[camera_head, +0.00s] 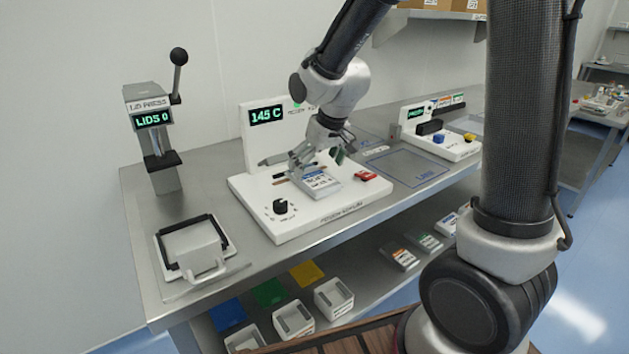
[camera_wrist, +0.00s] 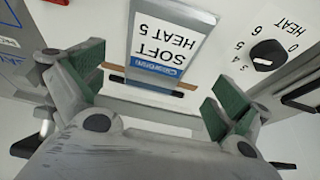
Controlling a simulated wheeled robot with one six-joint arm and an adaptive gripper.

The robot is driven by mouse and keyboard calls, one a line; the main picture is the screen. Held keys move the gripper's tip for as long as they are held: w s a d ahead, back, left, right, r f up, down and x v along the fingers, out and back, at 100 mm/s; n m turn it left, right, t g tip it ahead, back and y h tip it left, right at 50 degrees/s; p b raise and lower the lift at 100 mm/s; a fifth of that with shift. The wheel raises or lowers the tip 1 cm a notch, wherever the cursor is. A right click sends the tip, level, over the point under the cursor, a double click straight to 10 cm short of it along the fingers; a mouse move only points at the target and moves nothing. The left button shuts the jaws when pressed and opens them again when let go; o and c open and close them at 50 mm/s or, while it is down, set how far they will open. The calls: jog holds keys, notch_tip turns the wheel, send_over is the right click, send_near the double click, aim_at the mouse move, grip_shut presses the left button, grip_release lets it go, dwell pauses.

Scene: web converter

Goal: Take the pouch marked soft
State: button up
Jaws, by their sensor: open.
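The pouch marked soft (camera_head: 320,182) lies on the white sealing machine (camera_head: 345,212) in the head view. In the wrist view the pouch (camera_wrist: 172,45) reads "SOFT HEAT 5" upside down, with a grey body and a blue strip. My gripper (camera_head: 318,158) is over the machine at the pouch's back end. In the wrist view my gripper (camera_wrist: 155,88) is open, its green pads spread wide on either side of the pouch's line. Nothing is held between the pads. Whether a finger touches the pouch cannot be told.
The machine has a black heat knob (camera_head: 281,208), a red button (camera_head: 366,175) and a display (camera_head: 266,115) reading 145 C. A lid press (camera_head: 158,140) stands left and a black-framed fixture (camera_head: 193,248) front left. Other pouches (camera_head: 400,258) lie on the lower shelf.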

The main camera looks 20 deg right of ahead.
aim_at(313, 176)
jog(key=x, duration=0.4)
jog(key=shift+w+d+f, duration=0.1)
jog(key=shift+d, duration=0.05)
jog(key=c, duration=1.1)
jog(key=shift+o, duration=0.2)
